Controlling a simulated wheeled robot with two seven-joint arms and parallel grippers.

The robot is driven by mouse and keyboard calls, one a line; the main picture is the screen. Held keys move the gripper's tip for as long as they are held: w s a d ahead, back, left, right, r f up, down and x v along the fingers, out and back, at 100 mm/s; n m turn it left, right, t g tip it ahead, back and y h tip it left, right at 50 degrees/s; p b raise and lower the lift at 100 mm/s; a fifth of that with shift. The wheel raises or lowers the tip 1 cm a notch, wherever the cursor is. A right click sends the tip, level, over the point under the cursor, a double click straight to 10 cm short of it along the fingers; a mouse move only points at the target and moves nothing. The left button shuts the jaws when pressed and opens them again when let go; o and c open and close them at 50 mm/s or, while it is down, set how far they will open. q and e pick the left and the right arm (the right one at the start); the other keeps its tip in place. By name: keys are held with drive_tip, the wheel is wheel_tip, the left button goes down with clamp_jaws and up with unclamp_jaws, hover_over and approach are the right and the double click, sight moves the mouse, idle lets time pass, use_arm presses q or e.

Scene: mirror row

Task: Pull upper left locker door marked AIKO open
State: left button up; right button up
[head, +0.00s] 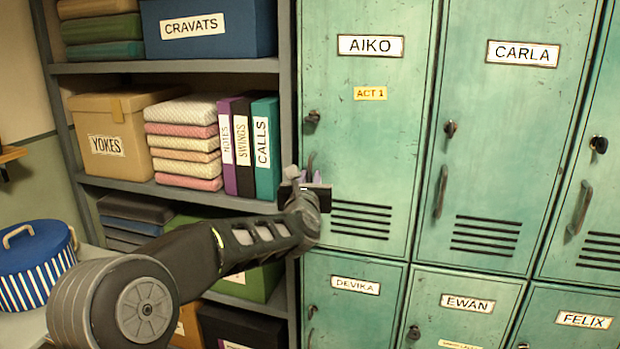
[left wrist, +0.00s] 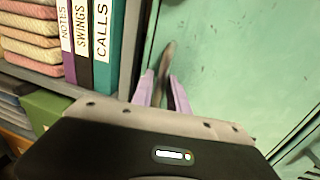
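The upper left locker door marked AIKO (head: 375,130) is a worn green metal door, and it looks shut in its frame. Its handle (head: 311,163) is a thin dark upright bar near the door's left edge, below a lock knob (head: 312,117). My left gripper (head: 306,182) is at this handle in the head view and hides its lower part. In the left wrist view, its two purple fingers (left wrist: 163,92) stand on either side of the handle (left wrist: 168,58), apart, with narrow gaps. My right gripper is not in view.
A shelf unit (head: 286,90) with binders (head: 262,150), folded cloths and boxes stands close left of the door. The CARLA door (head: 500,140) is to the right, with DEVIKA (head: 350,310) below. A blue striped round box (head: 35,270) sits at lower left.

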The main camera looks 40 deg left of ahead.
use_arm(q)
drive_tip(key=shift+c, duration=0.6)
clamp_jaws()
idle(0.7)
